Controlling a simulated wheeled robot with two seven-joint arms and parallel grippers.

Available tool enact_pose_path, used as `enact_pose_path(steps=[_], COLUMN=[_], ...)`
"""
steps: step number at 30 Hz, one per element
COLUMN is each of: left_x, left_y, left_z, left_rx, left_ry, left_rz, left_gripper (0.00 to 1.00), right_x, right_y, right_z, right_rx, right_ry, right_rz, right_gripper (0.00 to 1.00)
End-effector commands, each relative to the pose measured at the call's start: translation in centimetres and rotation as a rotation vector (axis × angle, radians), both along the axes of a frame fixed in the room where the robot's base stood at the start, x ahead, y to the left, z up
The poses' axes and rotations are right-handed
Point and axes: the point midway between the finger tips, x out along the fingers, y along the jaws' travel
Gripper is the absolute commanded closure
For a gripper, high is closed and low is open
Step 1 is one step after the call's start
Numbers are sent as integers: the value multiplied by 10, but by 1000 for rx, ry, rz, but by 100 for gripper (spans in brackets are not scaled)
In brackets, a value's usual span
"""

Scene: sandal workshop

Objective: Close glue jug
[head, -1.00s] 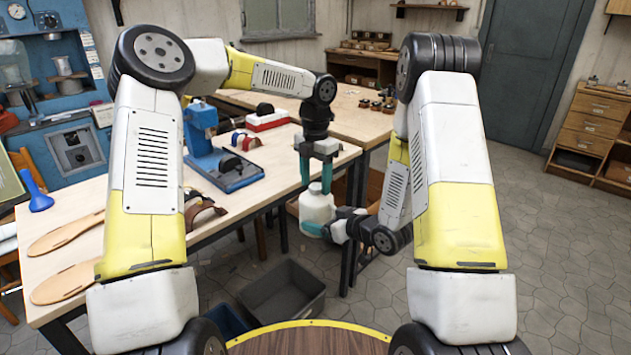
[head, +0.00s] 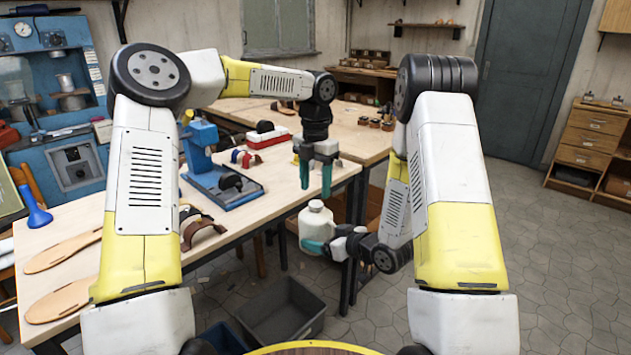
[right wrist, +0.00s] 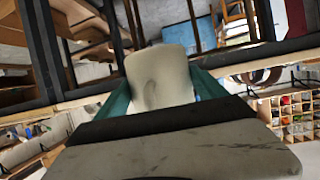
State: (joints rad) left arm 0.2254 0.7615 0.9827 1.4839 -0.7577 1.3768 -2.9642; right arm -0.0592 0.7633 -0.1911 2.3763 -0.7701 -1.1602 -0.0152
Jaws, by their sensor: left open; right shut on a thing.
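The glue jug (head: 315,228) is a white, rounded bottle in the middle of the head view, upright beside the workbench edge. A pale, cap-like top (head: 316,206) sits on its neck; I cannot tell how tightly. My right gripper (head: 314,246) is shut on the jug from the right, low on its body. In the right wrist view the jug's pale body (right wrist: 158,78) is between the teal fingers. My left gripper (head: 315,190) points down above the jug, its teal fingers open and apart, with nothing visible between them. Its fingertips are just above the cap.
The wooden workbench (head: 120,215) runs along the left, with a blue press (head: 222,180), sandals and sole pieces (head: 62,250). A grey bin (head: 282,310) stands on the floor below the jug. The tiled floor at right (head: 560,270) is clear.

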Motion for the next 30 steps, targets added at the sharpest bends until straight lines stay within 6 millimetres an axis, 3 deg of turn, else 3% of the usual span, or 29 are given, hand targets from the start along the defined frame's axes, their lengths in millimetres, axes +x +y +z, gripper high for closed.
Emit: enact_pose_path(steps=[8, 30], left_x=[-3, -6], left_y=[-3, -5], left_z=[-3, 1], left_rx=[25, 86], left_ry=[11, -32], left_rz=[490, 2301], left_gripper=[48, 48], right_x=[0, 0], right_y=[0, 0], right_z=[1, 1], right_rx=[1, 1], right_ry=[-2, -2], right_rz=[0, 0], right_gripper=[100, 100])
